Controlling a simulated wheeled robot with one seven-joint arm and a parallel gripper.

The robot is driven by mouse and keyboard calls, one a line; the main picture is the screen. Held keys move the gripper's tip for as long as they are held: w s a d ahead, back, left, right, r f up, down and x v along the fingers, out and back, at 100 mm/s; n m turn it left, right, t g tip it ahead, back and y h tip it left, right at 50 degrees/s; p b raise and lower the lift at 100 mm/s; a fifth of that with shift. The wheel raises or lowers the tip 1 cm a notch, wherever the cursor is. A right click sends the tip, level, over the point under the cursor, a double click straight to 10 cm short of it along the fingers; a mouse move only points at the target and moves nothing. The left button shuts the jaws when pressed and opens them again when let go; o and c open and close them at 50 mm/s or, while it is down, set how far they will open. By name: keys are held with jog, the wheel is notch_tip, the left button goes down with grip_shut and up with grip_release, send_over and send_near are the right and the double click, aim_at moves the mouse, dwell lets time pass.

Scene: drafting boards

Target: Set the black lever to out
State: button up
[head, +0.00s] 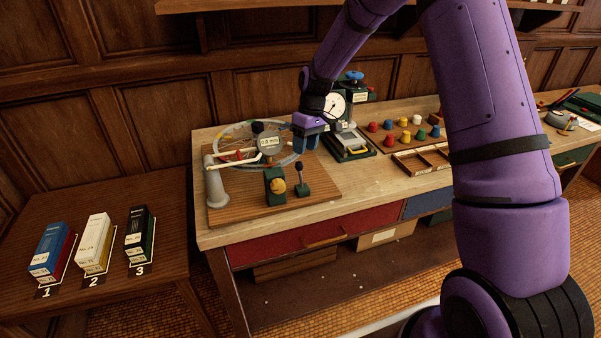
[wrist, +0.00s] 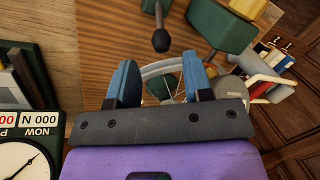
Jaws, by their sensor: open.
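The black lever (head: 299,173) stands on a small green base (head: 301,190) near the front right of a wooden board. In the wrist view its round black knob (wrist: 160,40) shows at the top, beyond my fingertips and between their lines. My gripper (head: 306,143) is above the board, behind the lever and a little right of it. It also shows in the wrist view (wrist: 156,80), where its two blue fingers are apart with nothing between them. The fingers are clear of the lever. Any marking for "out" is too small to read.
A green box with a yellow knob (head: 277,186) stands just left of the lever. A wire wheel and a grey post (head: 216,186) are behind and left. A dial device (head: 347,125) stands right of my gripper. The board's front right corner is clear.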

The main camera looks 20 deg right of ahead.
aim_at(300, 177)
jog(key=x, duration=0.9)
jog(key=shift+s+f, duration=0.1)
jog(key=shift+f, duration=0.2)
jog(key=shift+c, duration=0.4)
grip_shut()
